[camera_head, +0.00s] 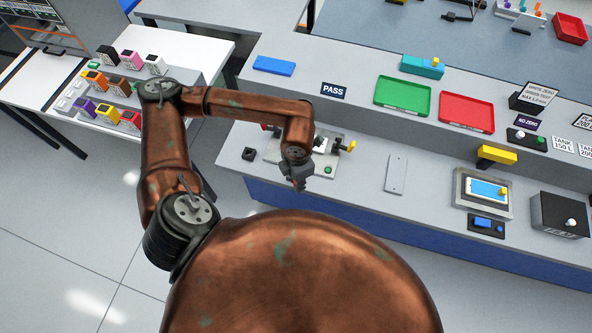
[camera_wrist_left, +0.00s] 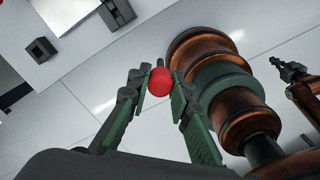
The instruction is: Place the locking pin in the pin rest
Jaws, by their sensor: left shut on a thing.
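My left gripper (camera_head: 299,184) hangs over the front of the grey bench, near the fixture plate. In the left wrist view its two green-grey fingers (camera_wrist_left: 160,82) are closed around a red ball-shaped head (camera_wrist_left: 160,83), which looks like the locking pin's knob. The pin's shaft is mostly hidden. A small black block with a square recess (camera_head: 248,154), possibly the pin rest, stands on the bench left of the gripper. It also shows in the left wrist view (camera_wrist_left: 40,49), apart from the pin. A dark end at the right (camera_wrist_left: 288,71) may be my right gripper; its fingers are unclear.
The fixture plate (camera_head: 328,171) with a yellow-tipped handle (camera_head: 351,146) is partly behind my arm. A grey flat plate (camera_head: 396,174) lies to its right. Green (camera_head: 402,97) and red trays (camera_head: 466,112) are on the raised shelf. The bench's front edge is close to the gripper.

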